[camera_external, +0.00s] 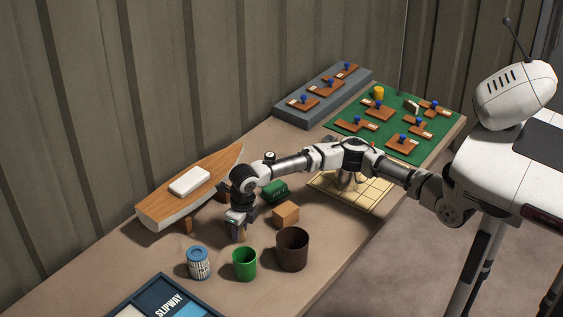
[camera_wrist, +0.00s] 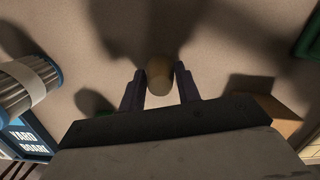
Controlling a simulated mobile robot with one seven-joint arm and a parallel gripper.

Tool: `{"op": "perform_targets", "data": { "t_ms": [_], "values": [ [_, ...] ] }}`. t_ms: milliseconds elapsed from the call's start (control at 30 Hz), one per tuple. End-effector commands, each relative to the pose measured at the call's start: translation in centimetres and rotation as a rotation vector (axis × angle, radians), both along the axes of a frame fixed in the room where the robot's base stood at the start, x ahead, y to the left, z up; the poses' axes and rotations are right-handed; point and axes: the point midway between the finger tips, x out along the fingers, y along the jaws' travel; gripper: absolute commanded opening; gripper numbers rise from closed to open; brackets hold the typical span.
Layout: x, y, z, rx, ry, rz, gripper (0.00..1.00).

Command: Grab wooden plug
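The wooden plug (camera_wrist: 159,75), a small tan rounded piece, shows in the wrist view between the tips of my gripper (camera_wrist: 160,84). The two dark purple fingers stand apart, one on each side of it, with thin gaps visible. I cannot tell whether the plug rests on the table or touches a finger. In the external view my gripper (camera_external: 237,226) points down low over the table, and the plug is hidden behind or between the fingers there.
A blue-lidded can (camera_external: 198,263), green cup (camera_external: 244,264) and dark brown cup (camera_external: 293,249) stand in front. A wooden block (camera_external: 286,213) and green box (camera_external: 274,190) are to the right. A hull model (camera_external: 160,209) stands behind left. A slipway board (camera_external: 165,300) lies front left.

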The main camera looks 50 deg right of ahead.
Motion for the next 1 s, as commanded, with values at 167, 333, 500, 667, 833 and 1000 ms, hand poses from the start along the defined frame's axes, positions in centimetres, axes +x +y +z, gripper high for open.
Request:
{"op": "perform_targets", "data": {
  "t_ms": [167, 333, 500, 667, 833, 1000],
  "values": [
    [0.0, 0.0, 0.0, 0.000, 0.000, 0.000, 0.10],
    [0.0, 0.0, 0.0, 0.000, 0.000, 0.000, 0.10],
    [0.0, 0.0, 0.3, 0.001, -0.001, 0.000, 0.10],
    [0.0, 0.0, 1.5, 0.001, -0.001, 0.000, 0.10],
    [0.0, 0.1, 4.8, 0.003, -0.003, -0.001, 0.10],
    [0.0, 0.2, 10.5, 0.005, -0.003, 0.000, 0.10]
  ]
}}
